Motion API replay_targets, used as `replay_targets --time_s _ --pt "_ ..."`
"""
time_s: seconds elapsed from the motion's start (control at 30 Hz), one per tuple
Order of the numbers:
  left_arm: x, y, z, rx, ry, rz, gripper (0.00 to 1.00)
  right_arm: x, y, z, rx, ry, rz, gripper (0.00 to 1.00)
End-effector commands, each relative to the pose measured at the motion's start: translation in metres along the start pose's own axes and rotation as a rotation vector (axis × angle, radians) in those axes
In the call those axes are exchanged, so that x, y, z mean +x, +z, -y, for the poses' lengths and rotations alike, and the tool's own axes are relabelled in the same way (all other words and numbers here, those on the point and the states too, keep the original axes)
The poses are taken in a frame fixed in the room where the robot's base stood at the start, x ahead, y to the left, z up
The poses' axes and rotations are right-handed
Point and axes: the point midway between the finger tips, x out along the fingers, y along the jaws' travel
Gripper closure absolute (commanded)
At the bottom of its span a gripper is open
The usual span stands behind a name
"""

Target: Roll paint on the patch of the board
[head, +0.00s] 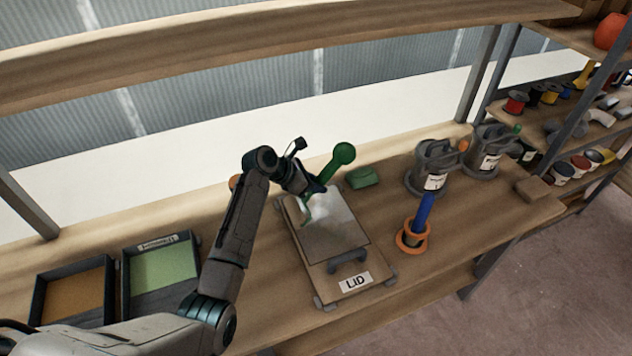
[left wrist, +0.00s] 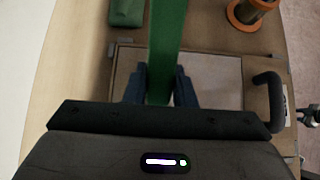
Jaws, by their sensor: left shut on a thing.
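My left gripper (head: 316,189) is shut on a green handle with a round knob at its end (head: 343,154). The handle (left wrist: 168,40) also shows between the two fingers (left wrist: 160,88) in the left wrist view. The tool's working end is mostly hidden, with a thin green part (head: 306,211) showing over the board's far left corner; I cannot tell if it touches. The board (head: 318,272) lies flat on the bench, with a dark handle and a "LID" label. Its grey patch (head: 335,236) looks paler at the far left.
A tray with green contents (head: 128,290) and one with brown contents (head: 40,300) stand at left. A green block (head: 362,177) lies behind the board. At right are a blue handle (head: 424,212) in an orange ring (head: 402,243) and two grey cans (head: 428,181) (head: 488,165).

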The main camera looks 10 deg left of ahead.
Motion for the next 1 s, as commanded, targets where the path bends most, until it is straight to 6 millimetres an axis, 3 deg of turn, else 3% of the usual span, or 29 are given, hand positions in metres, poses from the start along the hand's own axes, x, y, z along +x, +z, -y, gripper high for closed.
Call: replay_targets --time_s 0.27,0.7,1.0 --pt "0.003 -0.002 0.000 0.001 0.000 0.001 1.00 0.000 0.001 0.001 0.000 -0.001 0.001 0.64" --pt "0.034 0.030 0.000 0.000 -0.001 0.002 1.00 -0.011 0.000 -0.003 -0.001 0.002 0.001 0.64" --pt "0.037 0.031 0.000 0.000 0.000 0.001 1.00 -0.011 0.000 -0.007 -0.003 0.006 0.001 0.64"
